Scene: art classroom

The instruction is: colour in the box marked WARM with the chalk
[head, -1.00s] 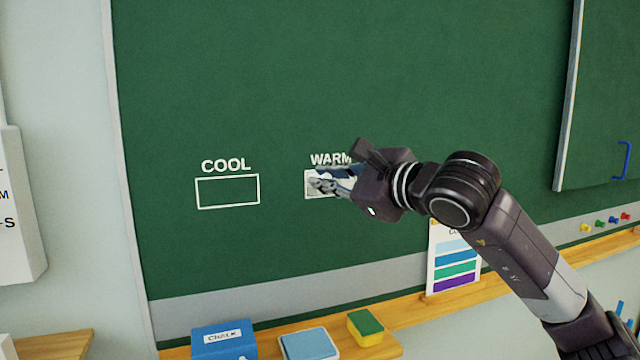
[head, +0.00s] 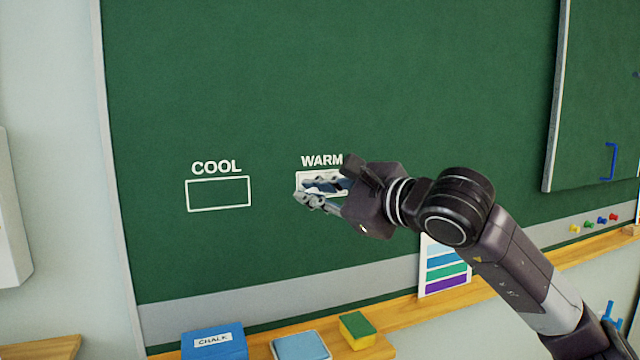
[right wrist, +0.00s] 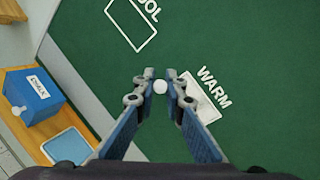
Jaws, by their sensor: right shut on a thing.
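The box marked WARM (head: 301,178) is on the green board, partly behind my right gripper. White chalk marks fill at least part of it; the fingers hide the rest. In the right wrist view the WARM box (right wrist: 207,103) shows a pale white fill, partly covered by a finger. My right gripper (head: 312,201) is at the box's lower left in the head view. It is shut on a white piece of chalk (right wrist: 160,87), seen end-on between the fingertips in the right wrist view. I cannot tell whether the chalk touches the board. My left gripper is out of view.
An empty box marked COOL (head: 218,194) is to the left on the board. Below, the wooden ledge (head: 405,309) carries a blue CHALK box (head: 214,346), a blue-topped tray (head: 300,346), a yellow-green sponge (head: 357,331) and a colour chart (head: 444,266).

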